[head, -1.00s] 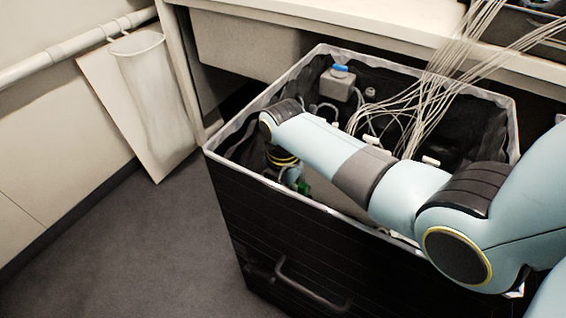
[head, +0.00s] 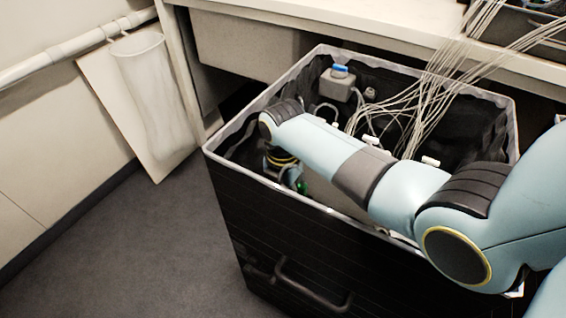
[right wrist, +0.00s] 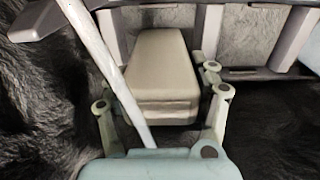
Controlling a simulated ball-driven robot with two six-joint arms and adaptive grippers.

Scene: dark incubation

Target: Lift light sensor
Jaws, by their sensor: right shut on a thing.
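In the right wrist view, a pale beige block (right wrist: 163,80), which I take to be the light sensor, lies between the fingers of my right gripper (right wrist: 159,32). The gripper is shut on it. A white cable or rod (right wrist: 103,50) crosses in front of the block's left side. In the head view, my right arm reaches down into a dark fabric bin (head: 330,235). The fingers and the block are hidden there behind the arm and the bin wall. My left gripper is not in view.
A grey box with a blue top (head: 338,84) stands in the bin's back corner. A bundle of white cables (head: 425,105) rises from the bin past the pale desk (head: 380,32). Dark, crumpled lining surrounds the gripper. A white pouch (head: 150,90) hangs at left; the carpet (head: 125,250) is clear.

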